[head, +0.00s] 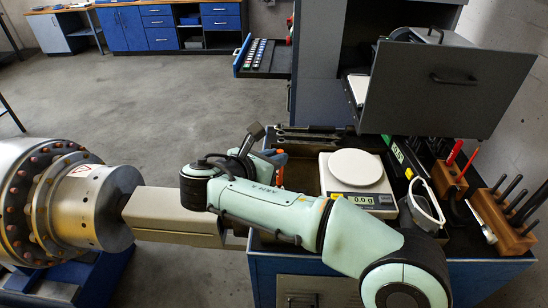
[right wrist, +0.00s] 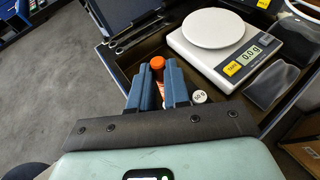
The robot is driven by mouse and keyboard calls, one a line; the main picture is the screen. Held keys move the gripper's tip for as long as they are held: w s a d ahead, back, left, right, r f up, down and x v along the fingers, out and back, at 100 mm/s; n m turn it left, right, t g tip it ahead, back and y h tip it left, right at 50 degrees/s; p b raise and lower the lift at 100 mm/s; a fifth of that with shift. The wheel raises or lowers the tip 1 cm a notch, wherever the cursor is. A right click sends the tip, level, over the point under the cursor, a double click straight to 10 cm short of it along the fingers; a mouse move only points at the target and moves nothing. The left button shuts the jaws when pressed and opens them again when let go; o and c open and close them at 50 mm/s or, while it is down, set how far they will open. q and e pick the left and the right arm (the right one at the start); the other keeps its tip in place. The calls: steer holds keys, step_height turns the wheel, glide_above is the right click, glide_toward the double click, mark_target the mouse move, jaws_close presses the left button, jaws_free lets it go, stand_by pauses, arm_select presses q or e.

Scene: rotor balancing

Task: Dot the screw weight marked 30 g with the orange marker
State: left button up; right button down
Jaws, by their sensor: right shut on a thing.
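The orange marker (right wrist: 157,64) is between the blue fingers of my right gripper (right wrist: 158,88) in the right wrist view, which is shut on it. In the head view, the orange end (head: 281,156) shows beside my right gripper (head: 268,158), and my arm hides part of it. A small round white-topped screw weight (right wrist: 199,96) lies just right of the fingers in the right wrist view. Its label ends in "0 g", but the first digit is too small to read surely. My left gripper is not in view.
A scale (head: 357,183) reading 0.0 stands on the bench, its pan empty. Safety glasses (head: 427,203) and wooden tool blocks (head: 500,222) are to its right. A large rotor (head: 75,200) is at left.

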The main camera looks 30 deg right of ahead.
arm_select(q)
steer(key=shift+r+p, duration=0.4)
arm_select(e)
steer(key=shift+f, duration=0.2)
stand_by(1.3)
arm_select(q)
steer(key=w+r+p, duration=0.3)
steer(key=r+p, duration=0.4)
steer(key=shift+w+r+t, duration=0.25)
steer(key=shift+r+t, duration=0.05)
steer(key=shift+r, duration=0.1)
arm_select(e)
step_height(320, 180, up, 7)
steer(key=shift+r, duration=0.15)
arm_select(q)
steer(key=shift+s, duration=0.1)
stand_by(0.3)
